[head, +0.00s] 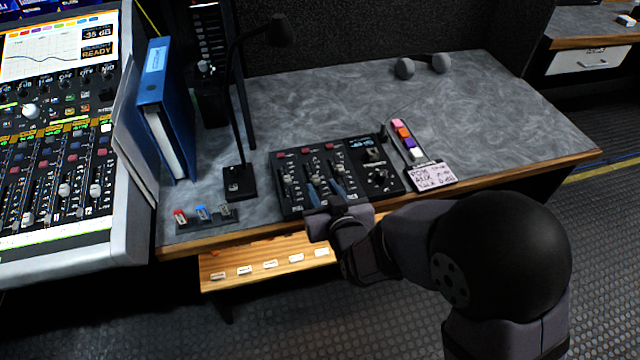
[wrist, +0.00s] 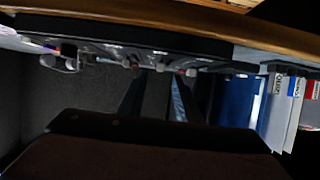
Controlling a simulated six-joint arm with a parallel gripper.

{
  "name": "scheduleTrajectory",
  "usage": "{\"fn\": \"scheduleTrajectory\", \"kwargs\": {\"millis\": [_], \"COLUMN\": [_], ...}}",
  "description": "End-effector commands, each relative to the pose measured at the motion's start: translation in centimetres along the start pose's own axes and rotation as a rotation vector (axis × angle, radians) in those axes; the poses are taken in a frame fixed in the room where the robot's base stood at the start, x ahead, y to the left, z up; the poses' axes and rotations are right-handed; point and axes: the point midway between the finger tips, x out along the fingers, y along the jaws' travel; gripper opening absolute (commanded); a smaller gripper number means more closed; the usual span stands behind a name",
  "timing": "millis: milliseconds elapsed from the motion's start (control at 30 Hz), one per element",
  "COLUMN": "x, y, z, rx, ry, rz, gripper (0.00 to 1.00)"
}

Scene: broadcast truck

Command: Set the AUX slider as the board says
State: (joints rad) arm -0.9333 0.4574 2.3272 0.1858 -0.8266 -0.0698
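The black control panel (head: 285,208) lies at the desk's front edge. It has several slider knobs in a row, with red marks above them and a small display at upper right. I cannot read which slider is AUX. The board (head: 433,175), a small pale card right of the panel, has handwritten lines that seem to name PGM, AUX and talk; the values are too small to read surely. My gripper (head: 325,187) is over the panel's middle and right sliders, its blue-grey fingers apart. In the wrist view my gripper (wrist: 161,84) shows separated fingers near the knobs; contact is unclear.
A gooseneck lamp or microphone (head: 238,180) stands left of the panel. A blue binder (head: 165,100) and a mixing console (head: 60,150) are further left. Small coloured tags (head: 203,214) sit at the front left. Headphones (head: 424,66) lie at the back. The desk's right side is clear.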

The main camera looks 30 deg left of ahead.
Motion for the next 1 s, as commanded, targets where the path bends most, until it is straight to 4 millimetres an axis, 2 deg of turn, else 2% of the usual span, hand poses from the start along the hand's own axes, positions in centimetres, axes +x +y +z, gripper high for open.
{"fn": "scheduleTrajectory", "kwargs": {"millis": [100, 300, 800, 933, 1000], "x": [-1.5, -2.8, -3.0, -3.1, -3.3], "y": [0.0, 0.0, 0.0, 1.2, 2.7], "z": [-0.1, 0.0, 0.0, 0.4, 1.0], "rx": [0.0, 0.0, 0.0, 0.011, 0.025], "ry": [0.001, 0.0, 0.0, -0.029, -0.067], "rz": [-0.001, 0.0, 0.0, 0.018, 0.04], "gripper": [0.31, 0.31, 0.31, 0.31, 0.31]}}
